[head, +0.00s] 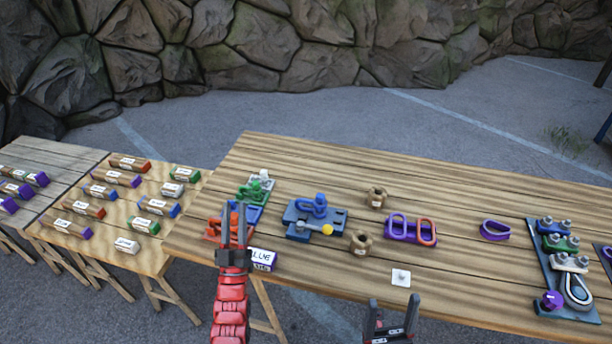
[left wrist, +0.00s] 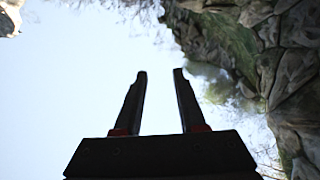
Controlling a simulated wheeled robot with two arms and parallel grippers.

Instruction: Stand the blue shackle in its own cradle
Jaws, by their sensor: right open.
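A blue shackle-like piece (head: 319,205) sits on a blue block fixture (head: 298,216) with a yellow knob, left of the middle of the long table in the head view. To its left is a row of coloured cradles: white, green (head: 249,193), blue (head: 254,213) and red (head: 213,230). The blue one is partly hidden by my left gripper (head: 235,208). I cannot tell if it holds anything. My left gripper is open and empty in front of that row; its jaws in the left wrist view (left wrist: 161,78) have only sky between them. My right gripper (head: 390,304) is open and empty at the front edge.
A sign reading BLUE (head: 262,259) stands at the front edge. Side tables (head: 105,217) hold labelled blocks.

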